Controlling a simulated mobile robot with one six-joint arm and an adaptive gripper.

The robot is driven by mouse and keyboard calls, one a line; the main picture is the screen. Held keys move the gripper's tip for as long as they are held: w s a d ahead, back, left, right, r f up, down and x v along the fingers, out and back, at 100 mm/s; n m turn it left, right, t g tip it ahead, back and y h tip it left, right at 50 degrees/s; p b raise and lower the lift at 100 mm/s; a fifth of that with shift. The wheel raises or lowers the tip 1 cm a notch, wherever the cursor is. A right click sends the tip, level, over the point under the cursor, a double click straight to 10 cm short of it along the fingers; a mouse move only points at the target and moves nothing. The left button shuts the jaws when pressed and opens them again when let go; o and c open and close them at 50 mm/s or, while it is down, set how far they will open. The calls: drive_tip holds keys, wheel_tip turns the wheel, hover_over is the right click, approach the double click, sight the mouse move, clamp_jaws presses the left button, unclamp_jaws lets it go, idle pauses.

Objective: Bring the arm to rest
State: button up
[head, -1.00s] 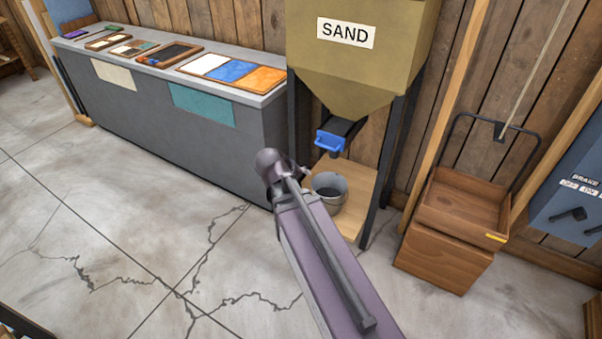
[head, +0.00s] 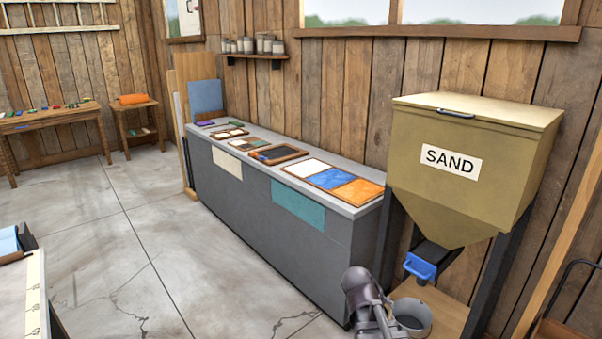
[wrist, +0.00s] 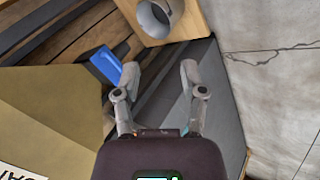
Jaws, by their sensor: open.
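My gripper (wrist: 158,82) is open and empty in the wrist view, its two fingers spread apart. The blue handle (wrist: 106,66) of the sand hopper lies just left of the fingers in that view, apart from them as far as I can tell. In the head view my arm shows at the bottom, beside the grey bucket (head: 412,317); the fingertips are hidden there. The bucket also shows at the top of the wrist view (wrist: 153,18), on the wooden base.
The sand hopper (head: 470,205) stands against the plank wall on dark legs. A long grey counter (head: 240,205) with trays and colour panels runs to its left. A work table (head: 60,115) stands at the far left. The concrete floor (head: 110,240) in front of the counter is open.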

drive_tip(key=s+a+f+m+g+y+p, duration=0.1)
drive_tip(key=s+a+f+m+g+y, duration=0.15)
drive_tip(key=s+a+y, duration=0.5)
wheel_tip(320, 180, up, 15)
drive_tip(key=a+h+p, duration=0.1)
drive_tip(key=p, duration=1.3)
drive_tip(key=shift+n+g+p, duration=0.35)
drive_tip(key=shift+p, duration=0.05)
drive_tip(key=shift+f, duration=0.1)
idle(0.5)
